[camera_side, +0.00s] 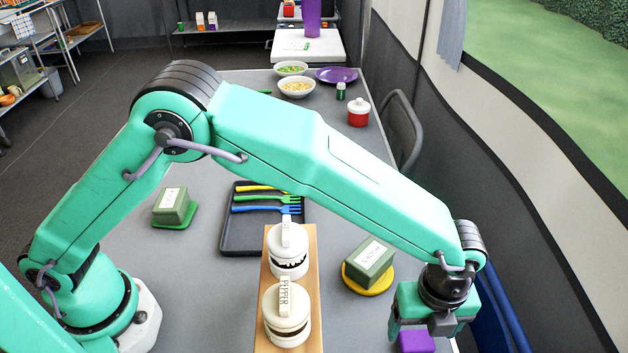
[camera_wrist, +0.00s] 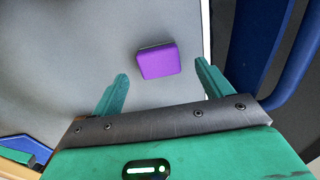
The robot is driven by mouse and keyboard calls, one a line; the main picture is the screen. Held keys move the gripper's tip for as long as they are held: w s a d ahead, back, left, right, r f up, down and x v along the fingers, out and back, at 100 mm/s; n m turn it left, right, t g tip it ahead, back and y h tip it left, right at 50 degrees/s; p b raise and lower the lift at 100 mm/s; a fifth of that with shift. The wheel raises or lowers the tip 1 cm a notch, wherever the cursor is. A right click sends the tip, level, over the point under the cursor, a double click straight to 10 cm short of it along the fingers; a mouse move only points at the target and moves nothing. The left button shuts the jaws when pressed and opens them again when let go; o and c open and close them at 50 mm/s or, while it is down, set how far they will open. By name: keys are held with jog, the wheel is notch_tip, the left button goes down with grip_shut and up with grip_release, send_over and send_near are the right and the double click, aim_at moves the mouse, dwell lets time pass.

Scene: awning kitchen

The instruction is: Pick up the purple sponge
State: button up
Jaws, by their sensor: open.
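The purple sponge (camera_wrist: 158,62) lies on the grey table near its edge, a small block ahead of my fingertips and roughly between them in the wrist view. In the side view the sponge (camera_side: 416,342) shows at the lower right, just below my gripper (camera_side: 428,330), which partly hides it. My gripper (camera_wrist: 163,78) is open and empty, with one teal finger to each side of the sponge's line. The exact height of the fingers above the sponge is hard to tell.
A green box on a yellow disc (camera_side: 369,283) stands left of my gripper. Two white lidded jars stand on a wooden board (camera_side: 312,300). A dark tray (camera_side: 234,236) holds coloured cutlery. A blue chair (camera_wrist: 262,40) is beside the table edge.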

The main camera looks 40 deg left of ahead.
aim_at(418, 340)
jog(key=shift+f, duration=2)
jog(key=shift+c, duration=0.2)
jog(key=c, duration=1)
